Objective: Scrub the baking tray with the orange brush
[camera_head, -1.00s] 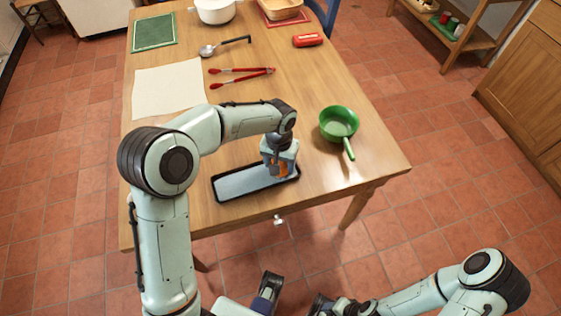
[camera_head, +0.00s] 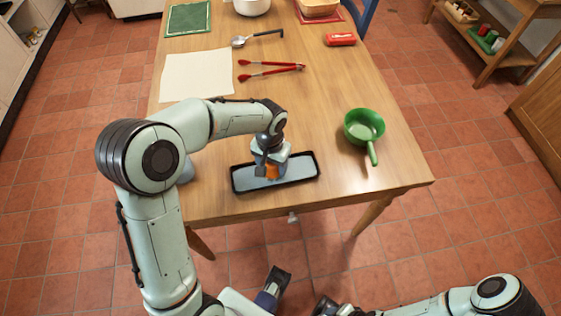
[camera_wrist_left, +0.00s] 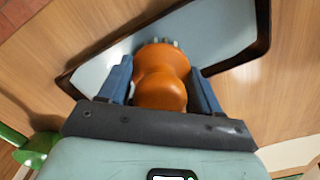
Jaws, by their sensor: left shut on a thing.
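The baking tray (camera_head: 300,170) is dark-rimmed with a pale grey-blue inside and lies near the table's front edge. It also fills the upper part of the left wrist view (camera_wrist_left: 215,35). The orange brush (camera_wrist_left: 160,80) is between the fingers of my left gripper (camera_head: 269,170), which is shut on it. The brush is over the tray's middle-left part, with pale bristle tips toward the tray surface. Whether the bristles touch the tray is hard to tell. My right gripper (camera_head: 322,306) is low at the bottom of the head view, away from the table, its jaws unclear.
A green pan (camera_head: 364,126) stands right of the tray. Red tongs (camera_head: 270,70), a ladle (camera_head: 257,38), a pale sheet (camera_head: 196,75) and a red case (camera_head: 340,39) lie farther back. A white pot (camera_head: 251,6) is at the far end. The table's middle is clear.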

